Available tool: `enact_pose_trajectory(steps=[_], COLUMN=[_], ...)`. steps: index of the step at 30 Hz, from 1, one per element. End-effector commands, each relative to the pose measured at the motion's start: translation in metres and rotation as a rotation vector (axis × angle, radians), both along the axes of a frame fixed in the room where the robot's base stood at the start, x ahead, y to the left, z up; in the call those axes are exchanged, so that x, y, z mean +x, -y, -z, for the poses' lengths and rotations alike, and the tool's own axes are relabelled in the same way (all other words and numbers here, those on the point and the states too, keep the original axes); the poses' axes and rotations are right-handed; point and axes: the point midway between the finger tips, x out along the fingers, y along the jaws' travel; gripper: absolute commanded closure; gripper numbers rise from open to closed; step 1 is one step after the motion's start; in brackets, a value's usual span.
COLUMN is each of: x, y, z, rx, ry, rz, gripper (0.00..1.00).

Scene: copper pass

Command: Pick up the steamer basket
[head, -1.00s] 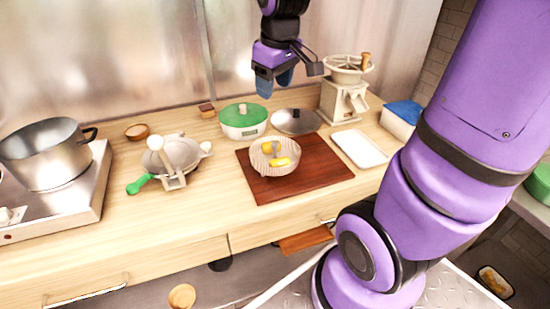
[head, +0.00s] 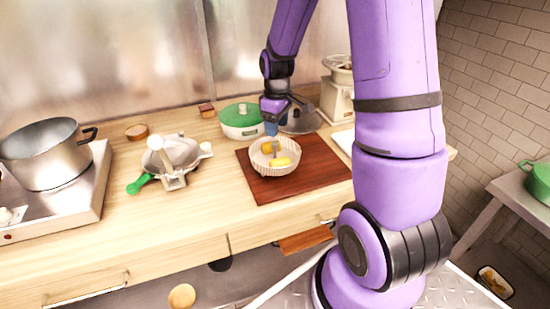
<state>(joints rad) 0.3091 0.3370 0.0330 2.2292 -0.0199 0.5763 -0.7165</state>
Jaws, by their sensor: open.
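The steamer basket (head: 259,164) is a round, pale, ribbed basket with yellow pieces (head: 279,161) in it. It sits on a dark red-brown board (head: 320,165) on the wooden counter. My gripper (head: 271,128) is open, with blue fingertips, and points down just above and behind the basket's far rim. From this view I cannot tell whether the fingertips touch the rim. One finger hides most of the other.
A strainer with a green handle (head: 170,158) and a steel pot (head: 45,152) are further left. A grinder (head: 337,100) stands right.

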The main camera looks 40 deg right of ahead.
Motion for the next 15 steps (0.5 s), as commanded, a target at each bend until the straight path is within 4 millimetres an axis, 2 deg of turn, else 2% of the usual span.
enact_pose_trajectory(steps=[3, 8, 15], x=[0.0, 0.0, -0.001], y=[0.0, -0.001, -0.007], z=[0.013, 0.021, 0.053], rx=[0.0, 0.0, 0.0], ry=[-0.001, -0.001, -0.004], rz=[0.0, 0.0, 0.0], gripper=[0.43, 0.43, 0.43])
